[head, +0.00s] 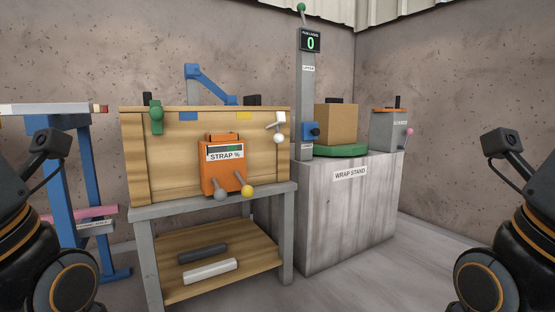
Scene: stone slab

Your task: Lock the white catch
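The white catch (277,121) is on the upper right of the front of a wooden crate (180,155). It has a white lever tilted up to the right and a pale round knob below. Whether it is locked cannot be told at this size. A green catch (156,117) is on the upper left of the same crate front, with its handle upright. Only dark links of my two arms show at the lower left and lower right edges, well apart from the crate. The fingers of both grippers are out of the picture.
An orange strap unit (222,178) with grey and yellow knobs stands before the crate on a grey-framed table (150,213). A blue arm (208,80) rises behind the crate. The wrap stand (350,215) is at right, with a box (336,124). Blue racking (60,165) is at left.

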